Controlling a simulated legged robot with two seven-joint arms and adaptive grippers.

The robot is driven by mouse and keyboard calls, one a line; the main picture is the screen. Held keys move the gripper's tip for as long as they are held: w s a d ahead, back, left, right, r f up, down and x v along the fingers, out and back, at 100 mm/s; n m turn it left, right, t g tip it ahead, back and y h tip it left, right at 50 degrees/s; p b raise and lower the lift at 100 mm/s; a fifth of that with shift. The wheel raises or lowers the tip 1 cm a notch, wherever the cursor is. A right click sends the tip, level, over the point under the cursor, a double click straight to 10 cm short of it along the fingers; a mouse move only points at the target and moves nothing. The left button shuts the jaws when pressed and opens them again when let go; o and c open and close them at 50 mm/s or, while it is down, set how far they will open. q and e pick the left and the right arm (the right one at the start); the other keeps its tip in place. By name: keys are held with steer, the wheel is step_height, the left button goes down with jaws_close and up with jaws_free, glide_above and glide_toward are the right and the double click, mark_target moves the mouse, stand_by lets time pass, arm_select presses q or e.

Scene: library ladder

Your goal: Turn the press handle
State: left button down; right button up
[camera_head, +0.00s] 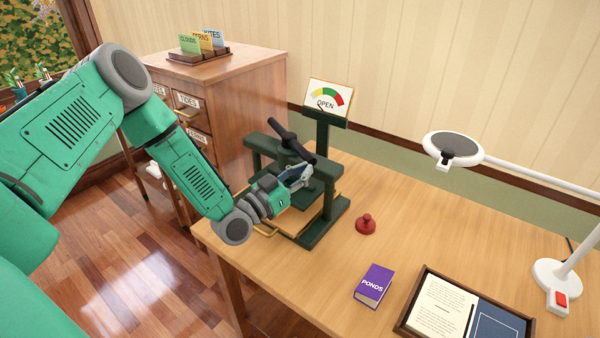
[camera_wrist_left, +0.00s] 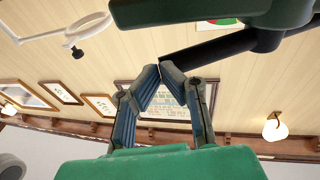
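The press (camera_head: 325,225) is a dark green frame on the table with a crossbar. Its black handle bar (camera_head: 285,135) lies slanted across the top. A gauge (camera_head: 328,99) reading OPEN stands behind it. My left gripper (camera_head: 307,170) is just below the near end of the handle bar. In the left wrist view my left gripper's fingers (camera_wrist_left: 160,68) lean together with their tips almost touching and nothing visible between them. The handle bar (camera_wrist_left: 215,47) comes in from the right and ends close to the tips. Whether they touch is unclear. My right gripper is not in view.
A red-knobbed stamp (camera_head: 366,225), a purple book (camera_head: 373,286) and a tray (camera_head: 403,325) with papers lie right of the press. A white lamp (camera_head: 453,148) reaches over the table. A wooden drawer cabinet (camera_head: 240,95) stands behind. The table between press and lamp is mostly clear.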

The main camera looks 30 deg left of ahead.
mark_target(326, 172)
arm_select(q)
steer(key=shift+w+d+n+t+y+b, duration=0.15)
steer(key=shift+w+d+n+y+b, duration=0.35)
steer(key=shift+y, duration=0.4)
steer(key=shift+w+d+n+t+y+b, duration=0.15)
steer(key=shift+w+d+n+y+b, duration=0.3)
steer(key=shift+y, duration=0.45)
steer(key=shift+d+f+b+x, duration=0.15)
steer(key=shift+b+x, duration=0.25)
steer(key=shift+x, duration=0.4)
steer(key=shift+d+f+b+x, duration=0.15)
steer(key=shift+b+x, duration=0.25)
steer(key=shift+x, duration=0.45)
steer(key=shift+w+r, duration=0.1)
steer(key=shift+d, duration=0.1)
